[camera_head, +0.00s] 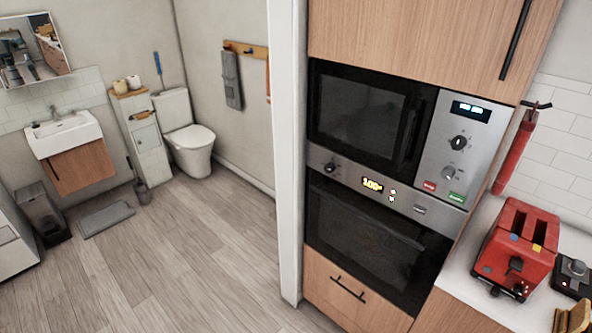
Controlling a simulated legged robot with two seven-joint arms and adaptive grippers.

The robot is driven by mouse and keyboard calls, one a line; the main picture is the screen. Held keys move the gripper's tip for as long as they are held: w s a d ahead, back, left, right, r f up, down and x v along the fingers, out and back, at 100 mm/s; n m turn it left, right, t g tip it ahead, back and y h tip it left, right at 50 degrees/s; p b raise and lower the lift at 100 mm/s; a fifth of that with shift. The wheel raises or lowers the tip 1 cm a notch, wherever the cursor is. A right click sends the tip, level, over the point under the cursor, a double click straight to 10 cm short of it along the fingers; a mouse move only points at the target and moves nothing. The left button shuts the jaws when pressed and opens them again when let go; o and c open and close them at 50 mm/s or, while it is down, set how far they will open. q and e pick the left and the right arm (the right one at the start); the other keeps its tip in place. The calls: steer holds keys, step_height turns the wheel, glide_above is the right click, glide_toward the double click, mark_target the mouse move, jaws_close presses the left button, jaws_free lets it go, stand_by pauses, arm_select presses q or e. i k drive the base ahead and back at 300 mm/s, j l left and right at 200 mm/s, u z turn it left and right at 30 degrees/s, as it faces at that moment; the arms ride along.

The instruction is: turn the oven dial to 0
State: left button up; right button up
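The built-in oven (365,240) has a dark glass door and stands below a microwave. Its steel control strip carries one dial (331,167) at the left end and another dial (420,209) toward the right. Between them a lit orange display (372,184) appears to read 100, with small lit buttons beside it. The pointer marks on the dials are too small to read. Neither of my grippers is in view.
The microwave (365,120) has its own knobs (458,142) on a steel panel. A red toaster (517,245) stands on the white counter at right. A white wall edge (288,150) borders the oven's left. Grey floor (190,265) is open at left, before a bathroom with a toilet (190,140).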

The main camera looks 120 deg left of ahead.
mark_target(331, 168)
steer(key=u, duration=3.65)
